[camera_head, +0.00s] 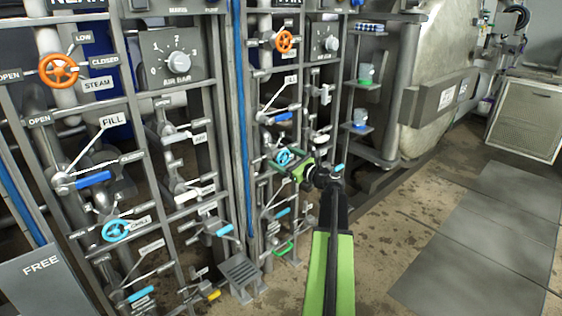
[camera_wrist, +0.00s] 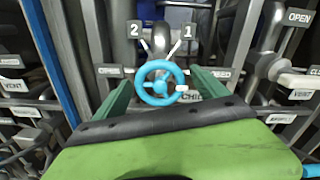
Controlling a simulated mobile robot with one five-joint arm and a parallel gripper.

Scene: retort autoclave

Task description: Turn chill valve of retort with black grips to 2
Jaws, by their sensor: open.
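The light blue chill valve wheel (camera_wrist: 146,88) sits in the middle of the wrist view, with a partly hidden CHILL plate (camera_wrist: 191,97) behind it. Above it are the marks 2 (camera_wrist: 134,30) on the left and 1 (camera_wrist: 187,30) on the right, with pale lines running toward the valve. In the head view the wheel (camera_head: 284,157) is on the farther valve panel. My gripper (camera_wrist: 163,82) is open, with one green finger on each side of the wheel. I cannot tell whether they touch it. In the head view my gripper (camera_head: 288,165) is at the wheel. I cannot make out any black grips.
A nearer panel at left has another blue wheel (camera_head: 116,230) and an orange steam wheel (camera_head: 58,70). The farther panel has an orange wheel (camera_head: 284,41) above and a green handle (camera_head: 284,248) below. Pipes and levers crowd around my gripper. Floor (camera_head: 400,225) at right is clear.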

